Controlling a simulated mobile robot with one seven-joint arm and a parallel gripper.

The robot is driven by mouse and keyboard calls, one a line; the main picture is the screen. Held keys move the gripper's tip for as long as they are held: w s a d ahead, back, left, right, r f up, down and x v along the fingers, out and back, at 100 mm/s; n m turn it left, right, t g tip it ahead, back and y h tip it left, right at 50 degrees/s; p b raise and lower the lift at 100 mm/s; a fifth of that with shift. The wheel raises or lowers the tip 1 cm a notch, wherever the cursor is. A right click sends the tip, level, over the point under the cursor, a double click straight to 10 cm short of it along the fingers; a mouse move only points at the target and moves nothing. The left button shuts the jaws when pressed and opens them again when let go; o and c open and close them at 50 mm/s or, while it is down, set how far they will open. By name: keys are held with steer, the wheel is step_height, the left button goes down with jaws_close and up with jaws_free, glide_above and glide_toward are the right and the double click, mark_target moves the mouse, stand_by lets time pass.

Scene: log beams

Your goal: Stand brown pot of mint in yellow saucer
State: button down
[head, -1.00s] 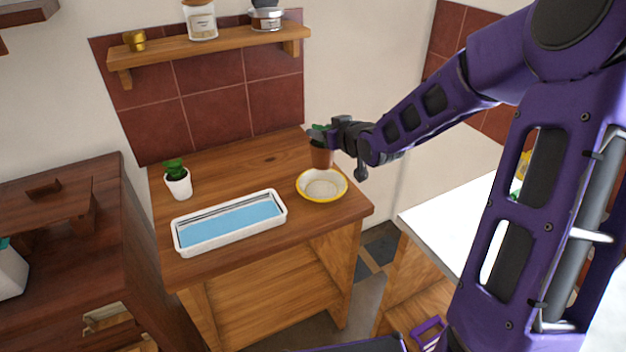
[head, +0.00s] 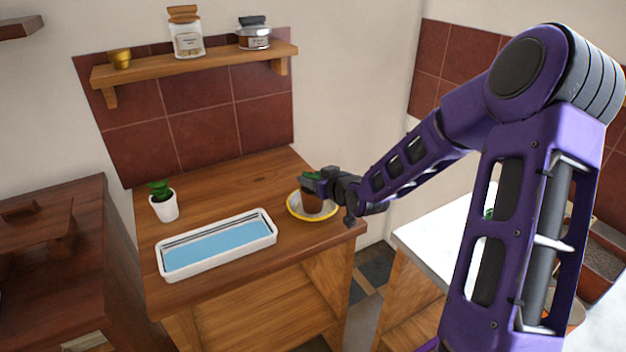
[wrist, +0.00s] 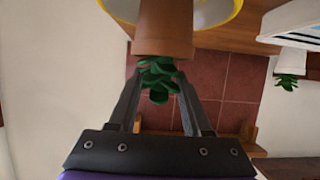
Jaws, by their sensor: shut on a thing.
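The brown pot of mint (head: 311,202) is upright at the yellow saucer (head: 291,211), in front of the saucer's inside in the head view. I cannot tell whether its base touches the saucer. My gripper (head: 318,184) is shut on the pot from the right. In the wrist view, which looks upside down, the fingers (wrist: 160,80) reach to the brown pot (wrist: 163,30) with its green leaves between them. The saucer's yellow rim (wrist: 232,14) shows close beyond the pot's base.
A white tray with a blue inside (head: 217,246) lies left of the saucer. A white pot with a green plant (head: 164,206) stands at the table's left. A shelf (head: 190,65) with jars hangs above. The wooden table (head: 235,195) is clear behind the tray.

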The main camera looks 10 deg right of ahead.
steer(key=shift+f, duration=0.1)
steer(key=shift+c, duration=1.7)
jaws_free()
steer(key=shift+r, duration=0.25)
steer(key=p+v, duration=0.3)
steer(key=v, duration=0.9)
